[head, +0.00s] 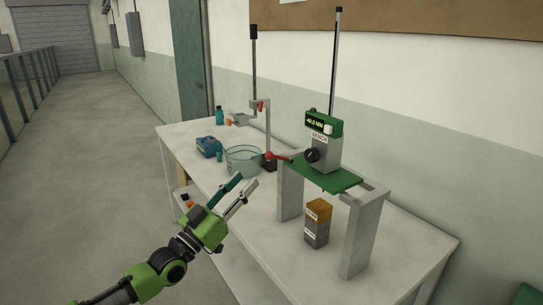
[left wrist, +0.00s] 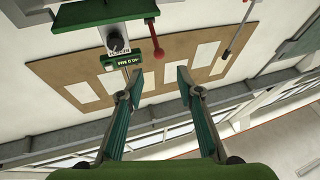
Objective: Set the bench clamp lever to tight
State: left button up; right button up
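The clamp lever (head: 280,157) is a short red rod with a red ball end. It sticks out to the left from the green plate (head: 325,176) of the bench stand. In the left wrist view the lever (left wrist: 154,38) hangs from the plate edge, its ball just beyond my fingertips. My left gripper (head: 246,182) is in front of the bench, below and left of the lever. Its fingers are apart and empty, also in the left wrist view (left wrist: 160,77). No contact with the lever shows. I cannot read any tight mark. My right gripper is not in view.
A grey block with a black knob (head: 312,155) and a green display (head: 322,123) stands on the plate. A clear bowl (head: 242,161), a blue box (head: 208,147) and a thin stand (head: 267,125) are behind the gripper. A brown-topped grey block (head: 317,224) sits under the plate.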

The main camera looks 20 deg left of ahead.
aim_at(269, 154)
pick_arm(q)
jog(key=p+x, duration=0.2)
jog(key=x, duration=0.9)
jog(key=shift+w+d+r, duration=0.1)
jog(key=shift+w+d, duration=0.15)
jog(key=shift+w, duration=0.05)
grip_shut()
